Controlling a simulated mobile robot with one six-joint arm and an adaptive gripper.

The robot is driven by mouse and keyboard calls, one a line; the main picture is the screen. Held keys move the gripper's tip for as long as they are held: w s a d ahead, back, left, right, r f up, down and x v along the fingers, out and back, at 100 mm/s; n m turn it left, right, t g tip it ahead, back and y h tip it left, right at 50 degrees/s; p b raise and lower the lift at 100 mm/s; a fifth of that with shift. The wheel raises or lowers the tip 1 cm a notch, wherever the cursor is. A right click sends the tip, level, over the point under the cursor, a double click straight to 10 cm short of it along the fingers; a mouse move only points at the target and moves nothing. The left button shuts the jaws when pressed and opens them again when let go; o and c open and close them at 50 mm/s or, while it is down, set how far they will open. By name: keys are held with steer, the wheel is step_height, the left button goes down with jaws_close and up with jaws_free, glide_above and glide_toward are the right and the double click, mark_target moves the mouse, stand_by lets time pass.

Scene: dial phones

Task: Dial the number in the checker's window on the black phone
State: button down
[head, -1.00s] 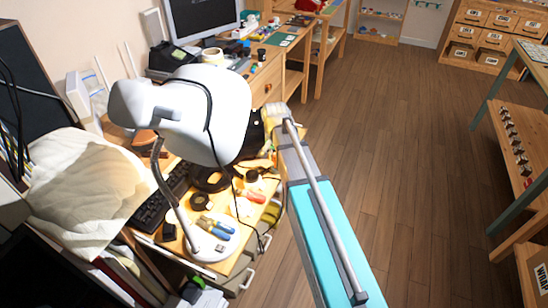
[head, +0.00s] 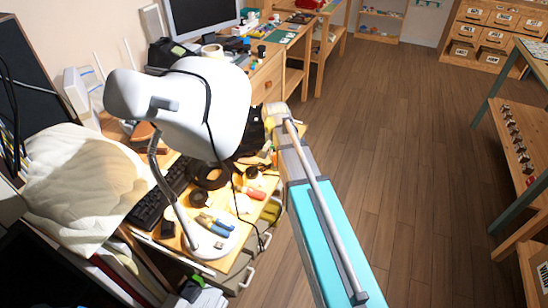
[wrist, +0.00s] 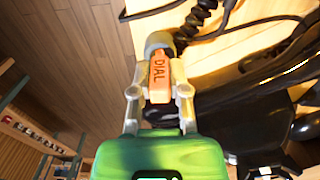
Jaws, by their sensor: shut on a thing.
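The black phone (wrist: 260,85) fills the right of the wrist view as glossy black curved parts, with a black coiled cord (wrist: 215,18) above it. Its dial face and digits cannot be made out. In the head view the phone (head: 251,133) is mostly hidden behind the white lamp and my arm. My gripper (wrist: 158,85) is shut on an orange tool marked DIAL (wrist: 159,72), one pale finger on each side. The tool has a grey rounded end (wrist: 159,42). It is close beside the phone; I cannot tell whether they touch. The checker's window is not readable in either view.
The white lamp (head: 190,105) overhangs the desk beside my arm. A keyboard (head: 160,193), tape rolls (head: 211,176) and screwdrivers (head: 215,222) crowd the desk. The wooden floor (head: 410,150) to the right is open, up to a shelf unit (head: 520,150).

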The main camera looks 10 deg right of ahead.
steer(key=c, duration=0.5)
jaws_free()
steer(key=shift+c, duration=0.2)
steer(key=shift+s, duration=0.1)
